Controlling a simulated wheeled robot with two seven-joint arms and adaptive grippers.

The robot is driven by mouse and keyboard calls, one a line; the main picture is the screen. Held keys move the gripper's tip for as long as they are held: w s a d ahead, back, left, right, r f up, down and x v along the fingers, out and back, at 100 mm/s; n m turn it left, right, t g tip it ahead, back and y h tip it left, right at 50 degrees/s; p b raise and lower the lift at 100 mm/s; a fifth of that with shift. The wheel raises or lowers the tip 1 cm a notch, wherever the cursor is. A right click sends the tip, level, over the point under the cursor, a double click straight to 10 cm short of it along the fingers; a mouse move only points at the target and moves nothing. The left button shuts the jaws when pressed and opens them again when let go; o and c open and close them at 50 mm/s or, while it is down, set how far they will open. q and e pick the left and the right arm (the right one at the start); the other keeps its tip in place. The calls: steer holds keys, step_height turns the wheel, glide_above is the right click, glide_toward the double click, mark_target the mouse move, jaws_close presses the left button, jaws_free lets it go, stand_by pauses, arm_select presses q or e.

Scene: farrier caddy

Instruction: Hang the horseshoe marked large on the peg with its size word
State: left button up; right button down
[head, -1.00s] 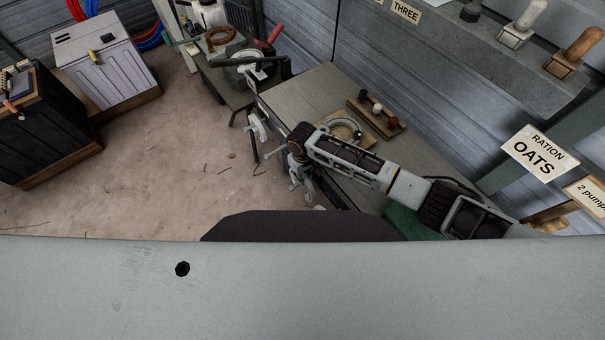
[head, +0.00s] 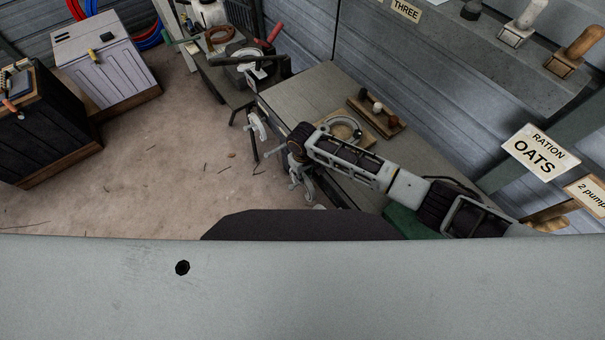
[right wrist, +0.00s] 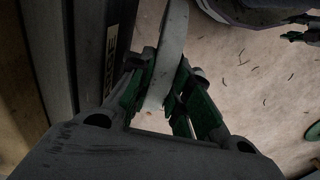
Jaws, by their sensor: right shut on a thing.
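My right gripper (right wrist: 165,90) is shut on a flat, pale grey metal piece, which looks like one branch of a horseshoe (right wrist: 173,38). Its size word is not visible. Left of it in the right wrist view stands a dark panel with a pale label (right wrist: 111,55); only its end letters, seemingly "RGE", can be read. I cannot see a peg there. In the head view the right gripper (head: 303,182) is small at the bench's near edge, and its held piece is hard to make out. My left gripper is not in view.
The bench (head: 300,95) carries a wooden board with a metal ring (head: 345,125) and a wooden block with several knobs (head: 378,113). A vise-like metal thing (head: 257,128) sits at the bench's left edge. The floor (head: 180,170) to the left is mostly clear.

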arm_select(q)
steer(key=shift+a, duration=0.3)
arm_select(e)
steer(key=shift+f, duration=0.1)
steer(key=c, duration=1.3)
jaws_free()
steer(key=shift+o, duration=0.2)
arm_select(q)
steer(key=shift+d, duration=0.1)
arm_select(e)
steer(key=shift+r, duration=0.9)
step_height(320, 180, up, 10)
